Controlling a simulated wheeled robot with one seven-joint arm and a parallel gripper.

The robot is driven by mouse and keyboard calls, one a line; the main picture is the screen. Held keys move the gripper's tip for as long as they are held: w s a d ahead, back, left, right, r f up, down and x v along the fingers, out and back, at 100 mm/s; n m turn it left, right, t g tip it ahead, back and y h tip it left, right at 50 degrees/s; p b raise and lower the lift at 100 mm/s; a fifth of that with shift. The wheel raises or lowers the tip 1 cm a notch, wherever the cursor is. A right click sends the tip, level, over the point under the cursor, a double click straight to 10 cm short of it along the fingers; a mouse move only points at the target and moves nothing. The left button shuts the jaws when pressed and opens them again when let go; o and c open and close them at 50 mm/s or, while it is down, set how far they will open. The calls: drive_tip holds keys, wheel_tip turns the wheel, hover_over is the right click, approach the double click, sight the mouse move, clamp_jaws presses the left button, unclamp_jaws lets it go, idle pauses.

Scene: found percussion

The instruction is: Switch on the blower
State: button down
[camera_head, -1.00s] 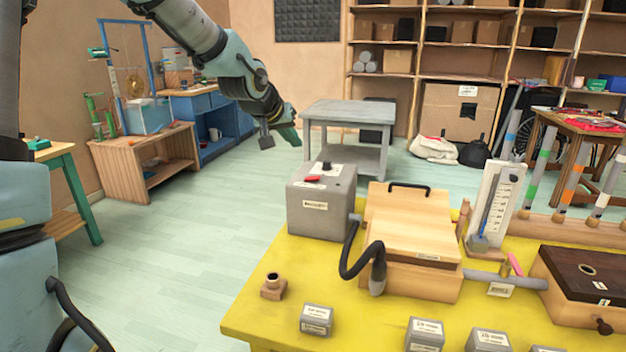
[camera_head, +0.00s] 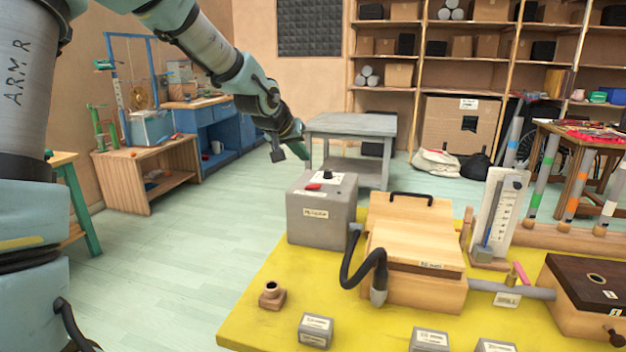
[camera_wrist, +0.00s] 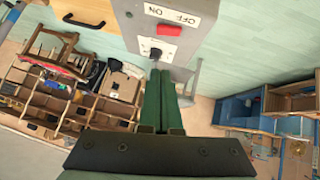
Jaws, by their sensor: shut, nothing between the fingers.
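The blower is a grey box (camera_head: 320,220) on the left part of the yellow table. Its top has a red switch (camera_head: 313,187) and a black knob (camera_head: 326,175). My gripper (camera_head: 300,142) is above and behind the box in the head view, apart from the switch. In the wrist view its green fingers (camera_wrist: 163,76) are together and empty, pointing towards the box's top. Which way the switch is tipped cannot be told.
A black hose (camera_head: 350,265) runs from the blower to a wooden bellows box (camera_head: 415,240) on its right. Small grey blocks (camera_head: 315,330) and a wooden socket (camera_head: 271,296) stand in front. A grey side table (camera_head: 350,125) is behind. Floor to the left is clear.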

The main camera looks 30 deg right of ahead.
sight(313, 187)
drive_tip(key=x, duration=0.5)
drive_tip(key=shift+d, duration=0.1)
drive_tip(key=f, duration=0.3)
drive_tip(key=shift+d+f+p, duration=0.15)
drive_tip(key=shift+d+p, duration=0.2)
drive_tip(key=shift+d, duration=0.05)
drive_tip(key=shift+f, duration=0.6)
drive_tip(key=shift+s+f, duration=0.1)
